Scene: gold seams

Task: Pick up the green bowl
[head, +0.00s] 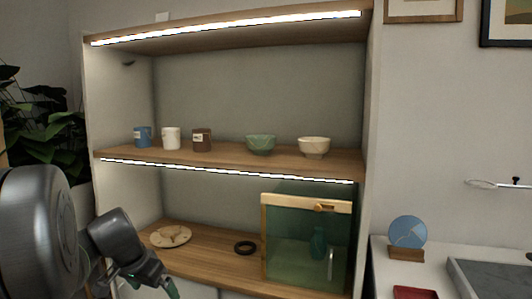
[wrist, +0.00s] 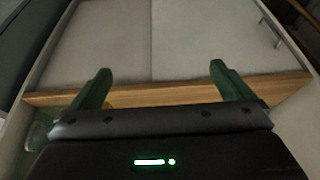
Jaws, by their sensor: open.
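The green bowl (head: 261,144) stands upright on the upper shelf (head: 235,157) in the head view, between a brown mug (head: 202,139) and a cream bowl (head: 314,146). My gripper (head: 163,290) is low at the left of the head view, in front of the lower shelf and well apart from the bowl. In the wrist view my gripper (wrist: 160,82) shows two green fingers spread apart with nothing between them. The bowl cannot be made out in the wrist view.
A blue mug (head: 142,137) and a white mug (head: 171,138) stand left on the upper shelf. Below are a wooden disc (head: 171,236), a black ring (head: 245,248) and a greenish glass case (head: 290,240) holding a teal vase (head: 318,242). A lit shelf edge and side walls bound the space.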

